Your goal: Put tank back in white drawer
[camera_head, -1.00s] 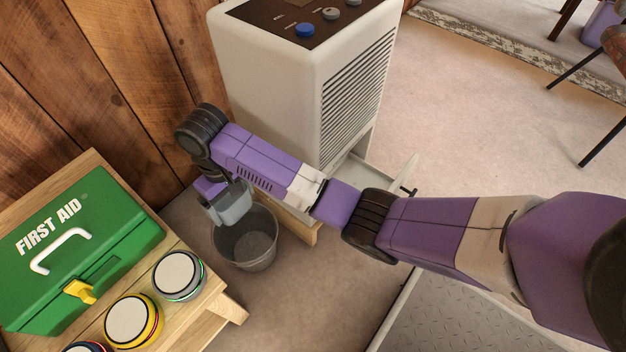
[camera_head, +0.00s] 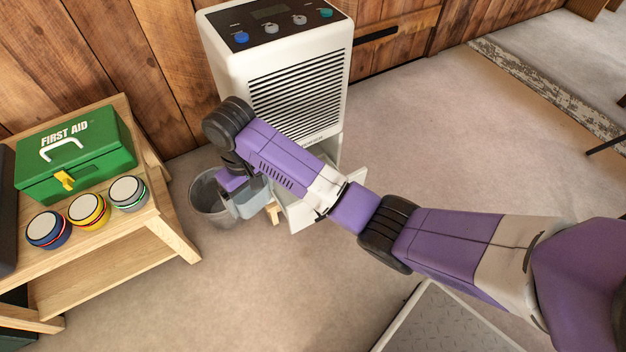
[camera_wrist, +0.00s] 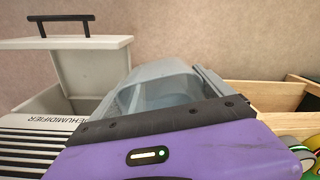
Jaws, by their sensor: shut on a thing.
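The tank (camera_head: 250,203) is a grey-blue, see-through, open-topped container. My gripper (camera_head: 237,186) is shut on it and holds it in the air. In the wrist view, the tank (camera_wrist: 160,85) shows just beyond my purple gripper (camera_wrist: 160,122); its underside is hidden. The white dehumidifier (camera_head: 268,60) stands against the wood wall. Its white drawer (camera_head: 300,213) is pulled out low at the front, partly hidden by my arm. The drawer's panel with a black handle (camera_wrist: 70,57) shows at upper left in the wrist view, left of the tank.
A grey bucket (camera_head: 206,205) stands on the floor, partly behind the tank. A wooden bench (camera_head: 105,270) at left holds a green first aid box (camera_head: 95,160) and three round tins (camera_head: 88,210). Carpet is clear in front of the bench and right of the dehumidifier.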

